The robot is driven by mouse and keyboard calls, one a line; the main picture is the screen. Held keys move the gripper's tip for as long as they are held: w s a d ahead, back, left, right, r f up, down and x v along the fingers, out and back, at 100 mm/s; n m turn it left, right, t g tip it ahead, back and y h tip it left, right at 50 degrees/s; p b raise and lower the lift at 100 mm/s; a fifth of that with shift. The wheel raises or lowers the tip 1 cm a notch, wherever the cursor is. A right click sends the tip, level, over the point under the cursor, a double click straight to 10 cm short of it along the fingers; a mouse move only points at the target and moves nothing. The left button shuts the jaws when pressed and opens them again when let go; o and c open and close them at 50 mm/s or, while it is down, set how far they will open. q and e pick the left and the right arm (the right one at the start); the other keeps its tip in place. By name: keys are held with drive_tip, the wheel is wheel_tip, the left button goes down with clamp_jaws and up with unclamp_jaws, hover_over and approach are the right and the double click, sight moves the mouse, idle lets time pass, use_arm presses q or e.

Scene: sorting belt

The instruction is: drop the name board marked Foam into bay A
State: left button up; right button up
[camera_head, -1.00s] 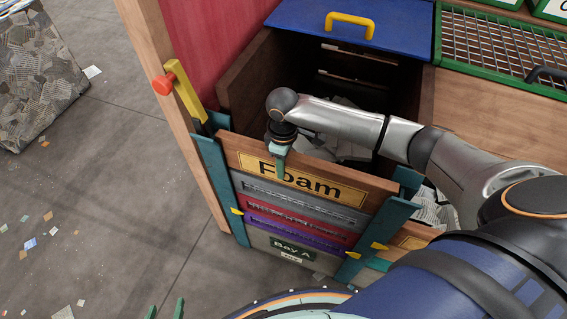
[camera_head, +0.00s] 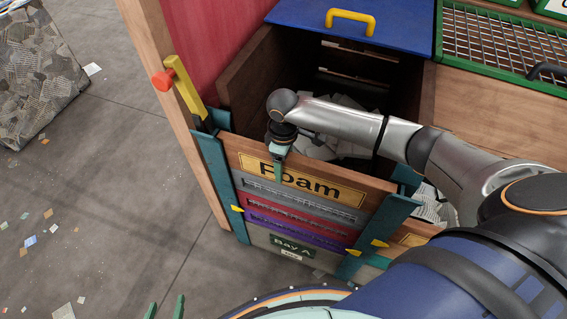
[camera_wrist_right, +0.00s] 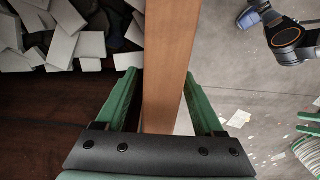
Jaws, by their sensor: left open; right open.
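The wooden name board marked Foam (camera_head: 335,192) sits upright at the top of the stack of boards between two teal posts at the front of bay A (camera_head: 231,82). Its yellow label faces outward. In the right wrist view the board (camera_wrist_right: 167,75) runs as a wooden strip between the fingers. My right gripper (camera_head: 278,165) is open, straddling the board's top edge, with gaps beside the wood in the wrist view (camera_wrist_right: 165,110). My left gripper (camera_head: 165,309) is open and empty at the bottom edge, its fingers partly cut off.
Grey, red and purple boards (camera_head: 300,222) lie below, above a Bay A sign (camera_head: 292,246). The bay holds pale scraps (camera_head: 345,110). A blue lid with a yellow handle (camera_head: 350,22) is behind. Open floor lies left.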

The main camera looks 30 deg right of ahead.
wheel_tip(320, 180, up, 12)
drive_tip(key=shift+r+p, duration=0.25)
drive_tip(key=shift+p, duration=0.5)
